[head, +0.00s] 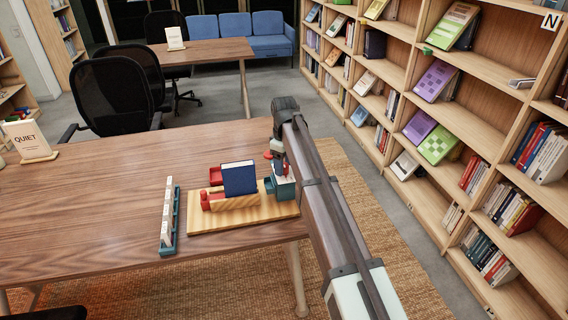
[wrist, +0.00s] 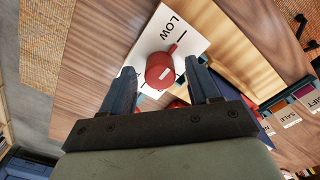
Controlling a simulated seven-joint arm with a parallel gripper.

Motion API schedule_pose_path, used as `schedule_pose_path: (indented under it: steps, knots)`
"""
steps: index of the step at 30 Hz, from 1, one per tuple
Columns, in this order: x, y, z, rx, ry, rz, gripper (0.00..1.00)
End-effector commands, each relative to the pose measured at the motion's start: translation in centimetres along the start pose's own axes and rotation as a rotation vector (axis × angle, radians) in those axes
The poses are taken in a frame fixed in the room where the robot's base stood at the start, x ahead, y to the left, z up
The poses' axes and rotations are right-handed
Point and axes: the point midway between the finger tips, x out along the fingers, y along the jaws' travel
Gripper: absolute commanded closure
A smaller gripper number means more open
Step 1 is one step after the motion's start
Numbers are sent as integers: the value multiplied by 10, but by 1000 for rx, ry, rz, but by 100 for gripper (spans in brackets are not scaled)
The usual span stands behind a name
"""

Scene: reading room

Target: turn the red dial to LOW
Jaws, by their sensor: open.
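The red dial (wrist: 160,72) sits on a white plate (wrist: 196,42) marked LOW in the wrist view. Its narrow lug points up and right, close to a short black line beside the word LOW. My gripper (wrist: 160,65) is open, one blue finger on each side of the dial. I cannot tell whether either finger touches it. The fingers and palm hide the lower part of the plate. In the head view my gripper (head: 281,163) is low over the teal box (head: 284,188) at the table's right side, and my arm partly covers that spot.
A wooden board (head: 205,222) beside the box carries a blue book (head: 240,178) in a wooden holder and small red parts. A teal rack (head: 176,215) of white cards stands left of it. The left of the table is mostly clear. Bookshelves (head: 430,55) line the right.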

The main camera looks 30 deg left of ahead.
Motion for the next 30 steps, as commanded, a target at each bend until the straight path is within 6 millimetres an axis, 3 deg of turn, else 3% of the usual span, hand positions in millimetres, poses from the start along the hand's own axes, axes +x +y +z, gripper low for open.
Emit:
schedule_pose_path:
  steps: [7, 21, 30]
  knots:
    - [-15, 1, -1, 0, 1, 1, 39]
    - [-102, 1, -1, 0, 2, 2, 39]
    - [-134, 0, 0, 0, 0, 0, 39]
